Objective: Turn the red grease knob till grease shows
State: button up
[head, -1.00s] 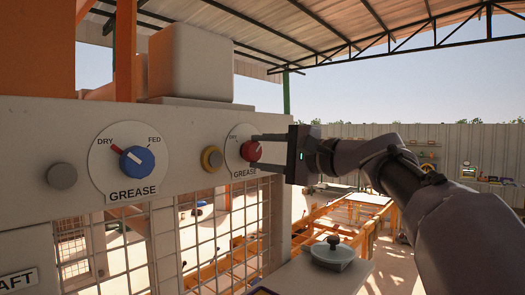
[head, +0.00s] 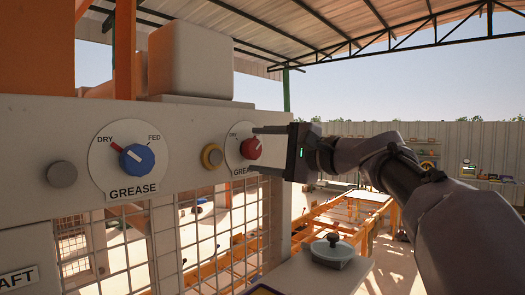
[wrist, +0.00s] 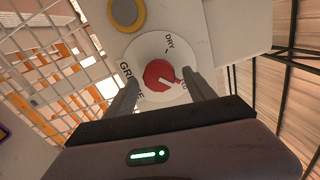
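The red knob (head: 251,148) sits on a round white dial plate marked DRY and GREASE, on the right part of the pale panel. It also shows in the wrist view (wrist: 159,73), where a white line on its face points towards the partly hidden FED label. My gripper (head: 255,149) is open, its fingers on either side of the knob. In the wrist view the fingers (wrist: 160,80) stand apart from the knob, with small gaps. One finger covers part of the GREASE lettering. I see no grease on the parts in view.
A similar dial with a blue knob (head: 137,160) is on the left, its red mark towards DRY. A yellow-ringed button (head: 212,157) lies between the dials and a grey button (head: 62,174) at far left. Mesh guards (head: 215,240) hang below the panel.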

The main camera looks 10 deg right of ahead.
jog(key=shift+s+d, duration=0.3)
jog(key=b+v, duration=0.4)
jog(key=v, duration=1.2)
jog(key=shift+s, duration=0.35)
jog(key=shift+d, duration=0.1)
